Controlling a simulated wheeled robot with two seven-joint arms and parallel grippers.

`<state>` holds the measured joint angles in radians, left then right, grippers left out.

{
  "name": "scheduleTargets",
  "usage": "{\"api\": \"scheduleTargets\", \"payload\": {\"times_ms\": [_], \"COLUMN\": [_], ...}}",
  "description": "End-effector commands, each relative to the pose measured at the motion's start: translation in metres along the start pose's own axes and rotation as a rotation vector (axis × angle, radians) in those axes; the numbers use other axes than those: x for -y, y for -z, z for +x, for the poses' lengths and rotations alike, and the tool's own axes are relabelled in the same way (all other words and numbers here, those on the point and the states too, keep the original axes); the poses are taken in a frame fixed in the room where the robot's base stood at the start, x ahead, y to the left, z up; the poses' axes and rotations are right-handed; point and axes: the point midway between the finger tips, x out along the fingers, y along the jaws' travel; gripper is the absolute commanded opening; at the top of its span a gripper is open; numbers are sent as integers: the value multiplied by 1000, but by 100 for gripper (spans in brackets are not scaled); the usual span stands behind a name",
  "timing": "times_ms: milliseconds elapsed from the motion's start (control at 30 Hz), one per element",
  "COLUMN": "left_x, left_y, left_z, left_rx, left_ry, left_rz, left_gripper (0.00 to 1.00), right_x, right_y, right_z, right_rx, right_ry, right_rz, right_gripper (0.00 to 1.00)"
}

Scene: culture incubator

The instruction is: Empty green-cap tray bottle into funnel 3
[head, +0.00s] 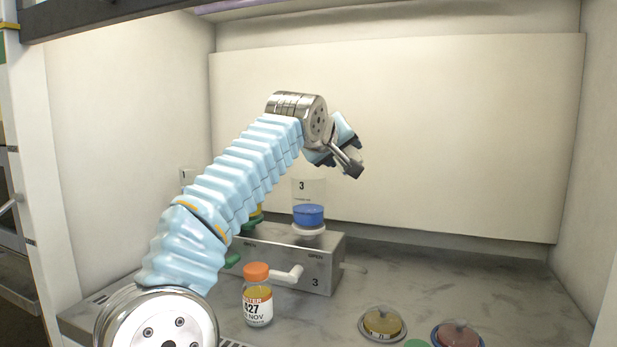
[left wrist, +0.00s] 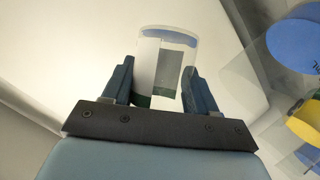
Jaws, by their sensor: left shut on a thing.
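My left gripper (head: 350,163) is raised above and to the right of funnel 3 (head: 308,188). In the left wrist view, the left gripper (left wrist: 158,72) is shut on a clear bottle (left wrist: 170,62) with a white label. A dark green part of it shows low between the fingers; I cannot tell whether that is the cap. The bottle cannot be made out in the head view, so its tilt and contents are unclear. Funnel 3 is a clear cup with blue at its bottom, upright on a steel manifold (head: 318,262). My right gripper is out of view.
An orange-capped bottle (head: 257,298) stands in front of the manifold by a white valve lever (head: 285,275). Two lidded dishes (head: 382,323) (head: 458,336) and a green disc (head: 417,344) lie front right. My arm partly hides the manifold's left side. The back right bench is clear.

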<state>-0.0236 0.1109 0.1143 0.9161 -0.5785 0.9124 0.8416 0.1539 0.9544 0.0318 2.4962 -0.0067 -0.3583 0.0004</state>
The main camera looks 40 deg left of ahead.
Motion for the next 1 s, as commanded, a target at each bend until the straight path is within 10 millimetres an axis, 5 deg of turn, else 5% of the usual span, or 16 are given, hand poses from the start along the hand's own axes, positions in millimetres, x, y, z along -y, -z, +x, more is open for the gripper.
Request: {"api": "scheduleTargets", "payload": {"times_ms": [1000], "left_x": [1], "left_y": [-1], "left_z": [1], "left_rx": [-18], "left_ry": [-140], "left_rz": [-259], "left_gripper": [24], "right_x": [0], "right_y": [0], "right_z": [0], "right_rx": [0], "right_ry": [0], "right_rz": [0], "right_gripper": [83]}}
